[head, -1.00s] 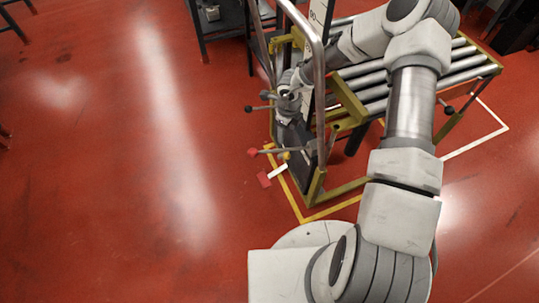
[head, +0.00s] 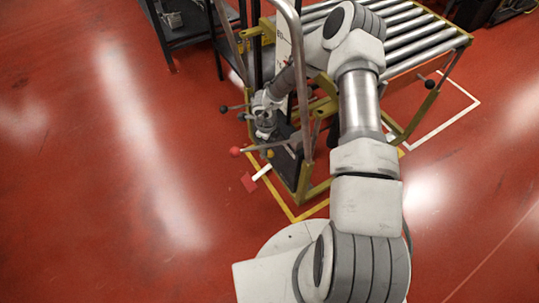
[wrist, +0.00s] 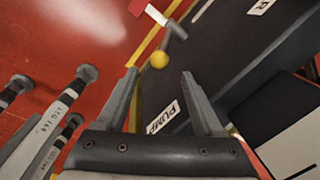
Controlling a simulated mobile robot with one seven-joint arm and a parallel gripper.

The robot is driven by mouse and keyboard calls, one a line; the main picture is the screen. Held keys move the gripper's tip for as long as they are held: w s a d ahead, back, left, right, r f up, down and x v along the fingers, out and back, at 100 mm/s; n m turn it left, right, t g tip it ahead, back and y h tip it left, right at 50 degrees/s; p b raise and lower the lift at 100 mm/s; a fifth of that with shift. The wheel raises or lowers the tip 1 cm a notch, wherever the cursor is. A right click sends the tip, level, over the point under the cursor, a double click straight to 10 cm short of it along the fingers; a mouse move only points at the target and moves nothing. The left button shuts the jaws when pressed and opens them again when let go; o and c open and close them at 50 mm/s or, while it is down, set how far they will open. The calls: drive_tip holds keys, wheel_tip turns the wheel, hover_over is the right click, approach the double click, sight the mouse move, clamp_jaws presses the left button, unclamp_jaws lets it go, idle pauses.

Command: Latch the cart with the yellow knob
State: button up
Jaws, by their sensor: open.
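The yellow knob (wrist: 159,60) is a small ball in the wrist view, just beyond and between my fingertips, beside a dark panel marked PUMP (wrist: 162,117). In the head view the yellow knob (head: 270,154) shows low on the near end of the cart. The cart (head: 318,188) has an olive-yellow frame, a roller top and a tall bent metal handle. My gripper (wrist: 158,76) is open and empty, with a finger on either side of the view. In the head view my gripper (head: 265,124) is above the knob, partly hidden by its own wrist.
A red knob (head: 235,151) on a rod and black knobs (head: 223,109) stick out left of the cart. A red-and-white piece (head: 249,182) lies near its foot. The handle (head: 303,90) rises close to my arm. A dark table (head: 190,30) stands behind; left floor is clear.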

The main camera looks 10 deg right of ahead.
sight(270, 151)
drive_tip(key=f, duration=0.2)
drive_tip(key=f+b, duration=0.1)
drive_tip(key=f, duration=0.1)
drive_tip(key=f+b, duration=0.1)
drive_tip(key=f, duration=0.1)
drive_tip(key=shift+w+d+f, duration=0.15)
drive_tip(key=shift+w+d, duration=0.1)
drive_tip(key=shift+w, duration=0.1)
clamp_jaws()
idle(1.1)
